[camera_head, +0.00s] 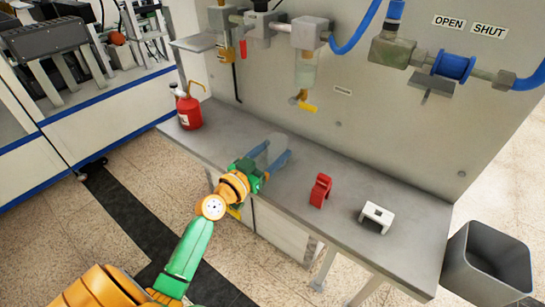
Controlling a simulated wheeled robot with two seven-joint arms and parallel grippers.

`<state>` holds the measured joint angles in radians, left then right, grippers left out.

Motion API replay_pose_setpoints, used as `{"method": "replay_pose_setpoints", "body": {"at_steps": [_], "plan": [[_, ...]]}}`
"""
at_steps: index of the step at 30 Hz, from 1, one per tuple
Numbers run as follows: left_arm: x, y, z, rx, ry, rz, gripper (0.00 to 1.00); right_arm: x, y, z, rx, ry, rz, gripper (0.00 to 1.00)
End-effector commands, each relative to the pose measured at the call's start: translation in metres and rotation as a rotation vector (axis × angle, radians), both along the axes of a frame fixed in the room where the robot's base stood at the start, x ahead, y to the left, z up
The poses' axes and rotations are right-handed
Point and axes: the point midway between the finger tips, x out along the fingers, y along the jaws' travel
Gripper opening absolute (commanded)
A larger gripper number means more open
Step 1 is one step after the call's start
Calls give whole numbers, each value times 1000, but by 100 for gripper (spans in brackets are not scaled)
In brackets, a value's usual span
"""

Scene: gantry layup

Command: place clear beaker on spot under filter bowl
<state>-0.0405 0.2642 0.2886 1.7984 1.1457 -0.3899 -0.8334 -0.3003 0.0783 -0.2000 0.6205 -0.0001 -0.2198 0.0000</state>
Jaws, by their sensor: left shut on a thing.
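The clear beaker (281,142) is a faint see-through shape at the grey bench, between the blue fingers of my left gripper (275,155). The left gripper is shut on it, reaching in over the bench's front edge. I cannot tell whether the beaker touches the bench. The clear filter bowl (305,71) hangs on the back panel, above and a little right of the beaker, with a yellow drain valve (304,101) at its bottom. I cannot make out a marked spot on the bench. My right gripper is not in view.
A red can (188,112) stands on the left of the bench (340,226). A red clip-like piece (320,190) and a white block (376,217) lie right of the gripper. A grey bin (489,263) stands at the right end. Blue hoses and valves line the panel.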

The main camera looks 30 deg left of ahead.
Motion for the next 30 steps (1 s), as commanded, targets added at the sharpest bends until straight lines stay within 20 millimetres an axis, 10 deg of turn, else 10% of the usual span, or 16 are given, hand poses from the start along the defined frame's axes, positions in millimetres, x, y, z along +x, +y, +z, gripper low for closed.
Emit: {"method": "replay_pose_setpoints", "body": {"at_steps": [9,10,13,23,30], "plan": [[0,0,-3,1,-1,-1,5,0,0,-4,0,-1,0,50],[0,0,-2,0,-1,-1,76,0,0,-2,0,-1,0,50],[0,0,-1,0,-1,-1,98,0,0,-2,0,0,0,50],[-2,0,2,-1,0,0,98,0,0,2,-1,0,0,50],[-55,4,-5,4,4,-1,98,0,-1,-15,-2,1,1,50]]}}
